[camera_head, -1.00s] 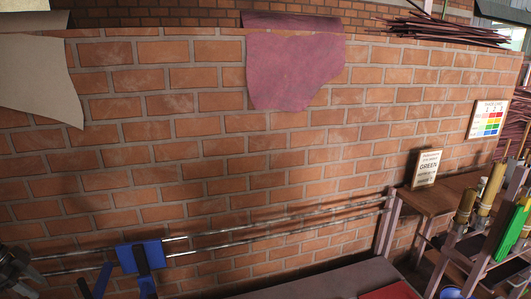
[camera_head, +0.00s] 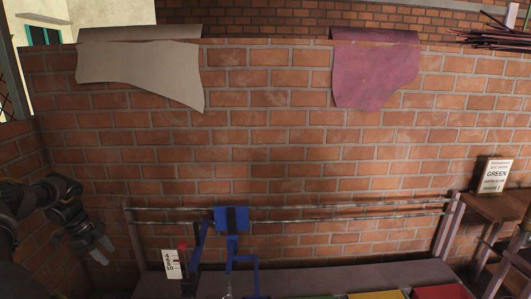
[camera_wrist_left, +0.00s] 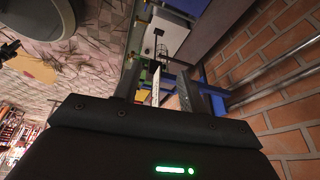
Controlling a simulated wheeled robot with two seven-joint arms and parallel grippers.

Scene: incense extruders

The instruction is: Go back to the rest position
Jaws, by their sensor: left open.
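My left gripper (camera_head: 101,245) hangs in front of the brick wall at the far left of the head view, its fingers pointing down and to the right. In the left wrist view its fingers (camera_wrist_left: 162,88) are apart, with nothing clearly held between them. It is left of the blue extruder frame (camera_head: 232,220) and apart from it. Blue parts (camera_wrist_left: 180,78) also show beyond the fingers in the left wrist view. My right gripper is in neither view.
Two metal rails (camera_head: 330,211) run along the brick wall (camera_head: 270,150). A white scale sign (camera_head: 172,264) stands left of the blue frame. A GREEN sign (camera_head: 495,175) stands on a wooden shelf (camera_head: 500,207) at right. Coloured trays, including a red one (camera_head: 440,291), line the bottom edge.

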